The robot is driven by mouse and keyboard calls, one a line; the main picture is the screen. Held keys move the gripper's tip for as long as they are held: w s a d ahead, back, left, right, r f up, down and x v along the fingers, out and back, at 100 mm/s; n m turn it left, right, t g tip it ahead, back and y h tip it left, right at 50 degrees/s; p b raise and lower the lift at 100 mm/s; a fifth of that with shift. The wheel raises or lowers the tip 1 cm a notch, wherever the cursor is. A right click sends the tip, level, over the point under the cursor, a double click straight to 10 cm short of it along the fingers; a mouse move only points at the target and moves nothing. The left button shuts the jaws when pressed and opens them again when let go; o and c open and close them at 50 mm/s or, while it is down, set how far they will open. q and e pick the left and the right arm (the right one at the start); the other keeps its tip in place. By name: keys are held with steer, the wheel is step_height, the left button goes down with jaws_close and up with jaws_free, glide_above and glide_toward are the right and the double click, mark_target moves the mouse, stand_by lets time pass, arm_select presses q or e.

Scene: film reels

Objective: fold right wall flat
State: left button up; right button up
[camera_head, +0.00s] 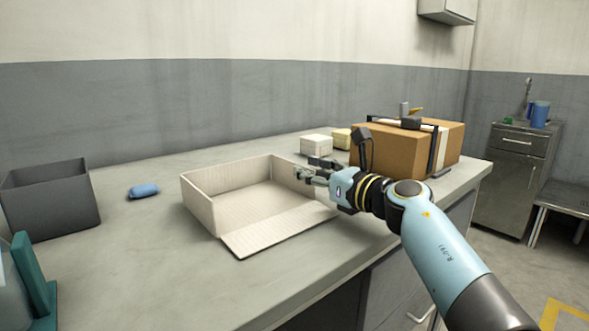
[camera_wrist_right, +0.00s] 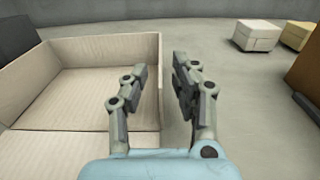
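An open cream cardboard box (camera_head: 245,205) sits on the grey table. Its front wall (camera_head: 280,228) lies folded down flat on the table. Its left wall (camera_head: 198,205) and back wall (camera_head: 240,175) stand up. The right wall (camera_head: 283,168) stands up too, partly hidden by my right gripper (camera_head: 307,168). In the right wrist view, the right gripper (camera_wrist_right: 157,82) is open, with one finger over the box's inside and the other outside, the right wall's edge (camera_wrist_right: 160,60) between them. Whether the fingers touch the wall cannot be told. My left gripper is out of view.
A closed brown carton (camera_head: 395,153) with straps stands to the right, near the right arm. Two small boxes (camera_head: 316,144) stand behind. A blue oval object (camera_head: 143,191) and a grey bin (camera_head: 50,203) are at left.

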mark_target(294, 163)
steer(key=b+x, duration=0.1)
steer(key=x, duration=0.4)
steer(key=shift+w, duration=0.1)
jaws_close()
